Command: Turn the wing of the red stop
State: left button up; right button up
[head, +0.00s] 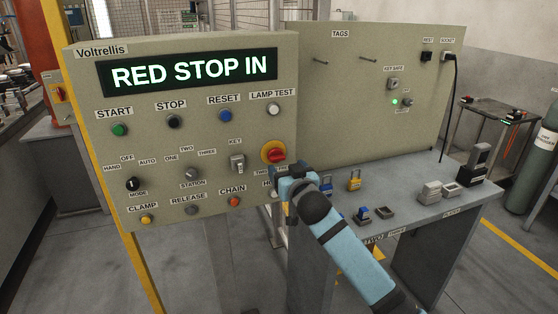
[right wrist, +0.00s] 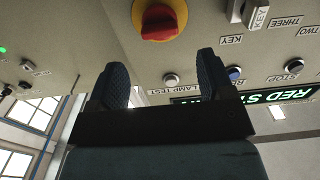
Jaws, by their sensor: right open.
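The red stop (head: 276,155) is a red knob on a round yellow plate, at the lower right of the control panel (head: 270,205). The panel's display (head: 190,72) reads "RED STOP IN". My right gripper (head: 285,172) is just below and in front of the red stop in the head view, with its arm coming from the lower right. In the right wrist view the red stop (right wrist: 160,20) lies beyond the open fingers (right wrist: 165,78), apart from them, and nothing is between them. The gripper hides some labels below the stop. My left gripper is not in view.
A key switch (head: 237,163) sits left of the red stop, with several buttons and selectors around it. To the right, a grey bench (head: 420,200) holds padlocks (head: 355,181) and small blocks below a tag board (head: 335,100).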

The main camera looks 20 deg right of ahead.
aim_at(278, 158)
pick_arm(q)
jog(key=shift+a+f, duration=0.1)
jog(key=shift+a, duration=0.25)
pick_arm(e)
jog(key=w, duration=0.6)
jog(key=shift+a, duration=0.1)
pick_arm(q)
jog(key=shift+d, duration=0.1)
pick_arm(e)
jog(key=shift+c, duration=0.4)
